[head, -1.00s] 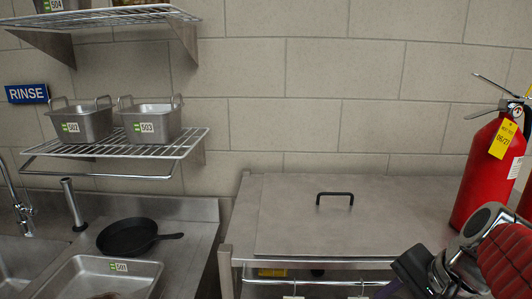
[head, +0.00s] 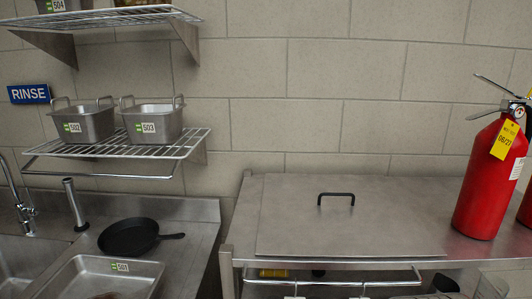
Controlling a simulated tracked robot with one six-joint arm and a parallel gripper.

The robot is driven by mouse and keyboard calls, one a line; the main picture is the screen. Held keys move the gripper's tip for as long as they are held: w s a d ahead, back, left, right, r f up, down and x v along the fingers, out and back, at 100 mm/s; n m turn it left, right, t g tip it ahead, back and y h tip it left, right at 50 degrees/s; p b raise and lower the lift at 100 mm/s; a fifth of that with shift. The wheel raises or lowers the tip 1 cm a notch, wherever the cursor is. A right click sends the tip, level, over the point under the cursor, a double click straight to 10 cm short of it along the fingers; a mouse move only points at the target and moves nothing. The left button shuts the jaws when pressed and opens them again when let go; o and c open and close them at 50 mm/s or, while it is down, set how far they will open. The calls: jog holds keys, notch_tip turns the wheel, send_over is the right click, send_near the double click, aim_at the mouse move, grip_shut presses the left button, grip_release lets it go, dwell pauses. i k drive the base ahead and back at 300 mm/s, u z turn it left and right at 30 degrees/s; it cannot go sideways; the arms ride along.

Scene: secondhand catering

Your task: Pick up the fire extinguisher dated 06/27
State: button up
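A red fire extinguisher (head: 484,190) stands upright on the right part of the steel table in the head view. Its black and metal handle (head: 500,105) is at the top. A yellow tag (head: 505,138) hangs from its neck; the small print looks like 06/27. Part of a second red cylinder (head: 527,208) shows behind it, cut off by the right edge of the picture, and no tag on it can be read. My gripper is not in view.
The steel table (head: 400,215) carries a flat lid with a black handle (head: 336,197) left of the extinguisher. A sink counter with a black pan (head: 128,236) and a tray (head: 105,280) is at the left. A wire shelf (head: 120,150) holds two metal pans.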

aim_at(500, 151)
jog(key=z, duration=1.25)
